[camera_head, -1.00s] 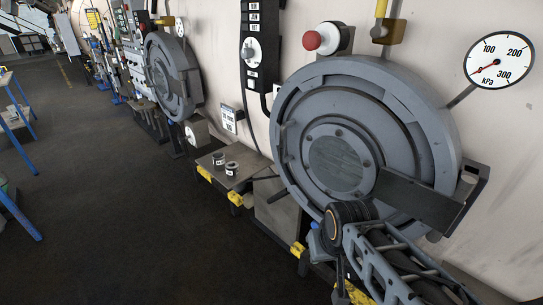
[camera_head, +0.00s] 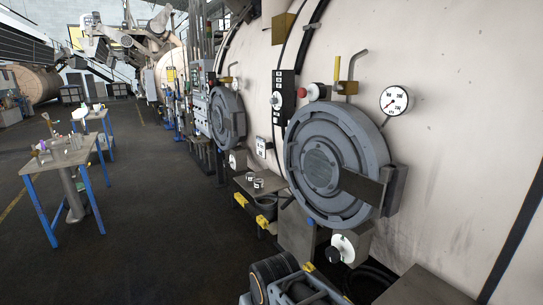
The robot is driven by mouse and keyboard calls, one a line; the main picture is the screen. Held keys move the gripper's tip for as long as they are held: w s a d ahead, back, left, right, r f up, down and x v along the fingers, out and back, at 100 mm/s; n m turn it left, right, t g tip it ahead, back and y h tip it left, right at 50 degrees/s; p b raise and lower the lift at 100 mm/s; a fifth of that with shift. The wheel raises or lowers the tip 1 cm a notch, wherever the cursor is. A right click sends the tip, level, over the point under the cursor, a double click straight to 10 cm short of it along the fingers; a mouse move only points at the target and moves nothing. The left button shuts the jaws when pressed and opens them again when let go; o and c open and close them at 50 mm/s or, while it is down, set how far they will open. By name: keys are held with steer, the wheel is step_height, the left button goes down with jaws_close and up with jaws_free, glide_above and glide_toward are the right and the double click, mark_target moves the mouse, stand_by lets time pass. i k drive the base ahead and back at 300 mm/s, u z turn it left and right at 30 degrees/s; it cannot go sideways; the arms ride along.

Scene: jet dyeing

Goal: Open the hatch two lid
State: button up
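A large round grey hatch lid (camera_head: 318,170) is shut against the pale vessel wall in the middle of the head view. A dark hinge arm (camera_head: 364,188) crosses its right side. A second, similar round lid (camera_head: 227,115) is farther off to the left and also looks shut. I can read no number on either lid, so I cannot tell which is hatch two. Part of my arm shows at the bottom, below the near lid and apart from it in the picture. My gripper is not in view.
A pressure gauge (camera_head: 394,100) and a red button (camera_head: 302,93) are above the near lid. A white-faced dial (camera_head: 343,248) is below it. A low shelf (camera_head: 245,188) holds two small cups. A blue-legged table (camera_head: 62,160) stands left. The dark floor (camera_head: 150,220) between is clear.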

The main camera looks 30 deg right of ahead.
mark_target(351, 186)
steer(key=u, duration=0.5)
steer(key=i, duration=1.35)
steer(key=z, duration=0.75)
